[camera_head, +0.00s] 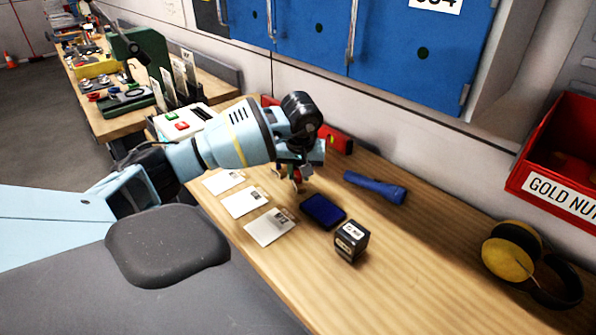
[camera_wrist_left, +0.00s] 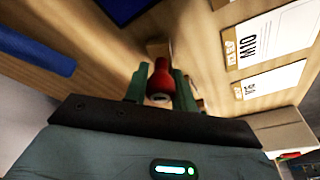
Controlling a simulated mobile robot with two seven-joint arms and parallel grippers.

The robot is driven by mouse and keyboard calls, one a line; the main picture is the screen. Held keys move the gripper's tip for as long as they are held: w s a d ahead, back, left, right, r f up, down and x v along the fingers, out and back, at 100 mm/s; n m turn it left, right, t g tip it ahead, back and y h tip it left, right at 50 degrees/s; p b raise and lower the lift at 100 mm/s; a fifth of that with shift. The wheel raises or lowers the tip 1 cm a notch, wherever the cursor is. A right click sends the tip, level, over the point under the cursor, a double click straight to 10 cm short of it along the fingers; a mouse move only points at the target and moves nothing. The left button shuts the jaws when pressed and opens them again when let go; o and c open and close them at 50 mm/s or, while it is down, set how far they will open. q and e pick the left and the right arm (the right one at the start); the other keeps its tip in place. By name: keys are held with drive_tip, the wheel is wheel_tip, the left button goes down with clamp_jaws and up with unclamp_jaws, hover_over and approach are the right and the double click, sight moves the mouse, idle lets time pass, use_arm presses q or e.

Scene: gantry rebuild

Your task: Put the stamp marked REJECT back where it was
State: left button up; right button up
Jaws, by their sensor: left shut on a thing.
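My left gripper (camera_head: 298,178) reaches over the wooden table and is shut on a red-handled stamp (camera_wrist_left: 161,75), gripped between its green fingers in the left wrist view. The stamp's lower part is mostly hidden, and I cannot read any mark on it. A black block with white labels (camera_head: 351,242) stands on the table to the right of the gripper; its lettering is too small to read. A dark blue ink pad (camera_head: 323,211) lies between them. Three white cards (camera_head: 269,227) lie in a row at the left table edge. My right gripper is not in view.
A blue flashlight (camera_head: 375,187) lies behind the ink pad. Yellow and black ear muffs (camera_head: 508,258) and a red bin (camera_head: 560,160) are at the right. A box with red and green buttons (camera_head: 179,124) stands beyond my arm. The table's front right is clear.

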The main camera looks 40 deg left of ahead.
use_arm(q)
drive_tip(key=shift+f, duration=0.3)
drive_tip(key=o, duration=0.8)
drive_tip(key=v, duration=1.2)
drive_tip(key=shift+r, duration=0.25)
